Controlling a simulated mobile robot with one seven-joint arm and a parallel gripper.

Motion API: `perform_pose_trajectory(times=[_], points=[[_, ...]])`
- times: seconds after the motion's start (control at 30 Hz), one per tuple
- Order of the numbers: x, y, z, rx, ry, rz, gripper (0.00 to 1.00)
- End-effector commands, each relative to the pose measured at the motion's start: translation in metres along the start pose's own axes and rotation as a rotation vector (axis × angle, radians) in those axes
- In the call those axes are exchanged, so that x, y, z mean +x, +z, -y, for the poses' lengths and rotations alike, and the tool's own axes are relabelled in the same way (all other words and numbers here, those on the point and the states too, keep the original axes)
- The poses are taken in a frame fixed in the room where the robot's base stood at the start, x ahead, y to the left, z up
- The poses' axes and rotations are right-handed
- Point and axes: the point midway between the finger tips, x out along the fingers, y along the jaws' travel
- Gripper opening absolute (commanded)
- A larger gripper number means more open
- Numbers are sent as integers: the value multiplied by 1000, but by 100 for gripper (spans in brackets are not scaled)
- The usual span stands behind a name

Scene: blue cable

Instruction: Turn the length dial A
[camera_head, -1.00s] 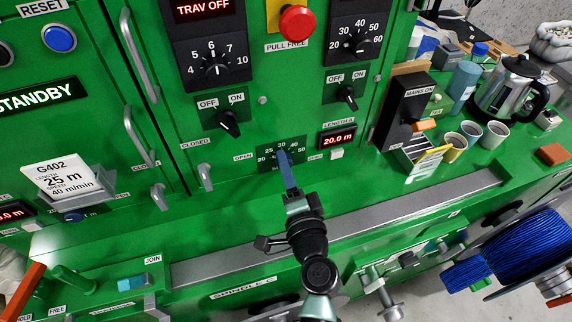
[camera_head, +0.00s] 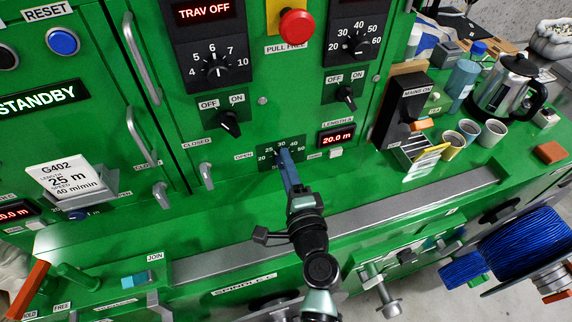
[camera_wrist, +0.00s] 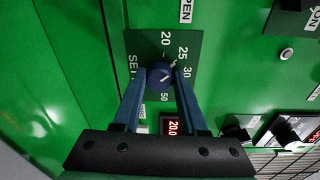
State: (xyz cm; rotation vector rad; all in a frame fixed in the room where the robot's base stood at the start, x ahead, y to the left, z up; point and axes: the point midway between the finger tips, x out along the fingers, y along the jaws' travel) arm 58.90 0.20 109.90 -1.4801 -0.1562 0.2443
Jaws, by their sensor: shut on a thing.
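The length dial A is a dark blue knob on a green scale plate, seen clearly in the wrist view (camera_wrist: 160,76). Its white pointer mark points up and right, near the 25 on the scale. My gripper (camera_wrist: 160,82) has its two blue fingers on either side of the knob, shut on it. In the head view, my gripper (camera_head: 283,158) reaches the dial plate (camera_head: 266,143) and hides most of the knob. The red LENGTH A display (camera_head: 337,138) to its right reads 20.0 m.
A card (camera_head: 65,176) at left reads G402, length 25 m, speed 40 m/min. Black selector knobs (camera_head: 228,123) sit above the dial. A grey ledge (camera_head: 400,207) runs below it. Cups, a kettle (camera_head: 508,87) and a blue cable spool (camera_head: 525,246) are at right.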

Motion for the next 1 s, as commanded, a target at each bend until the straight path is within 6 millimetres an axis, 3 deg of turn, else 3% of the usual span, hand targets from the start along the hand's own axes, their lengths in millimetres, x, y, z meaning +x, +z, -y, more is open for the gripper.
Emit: perform_pose_trajectory(times=[0.1, 0.13, 0.27, 0.67, 0.83, 1.0], points=[[0, -1, -1, -1, 1, -3, 0], [0, -1, -1, -1, 1, -3, 47], [0, -1, -1, -1, 1, -2, 71], [-5, 0, -1, -2, 0, -1, 72], [-29, -1, -3, -3, 2, -3, 72], [-65, -1, -5, -2, 2, -4, 72]])
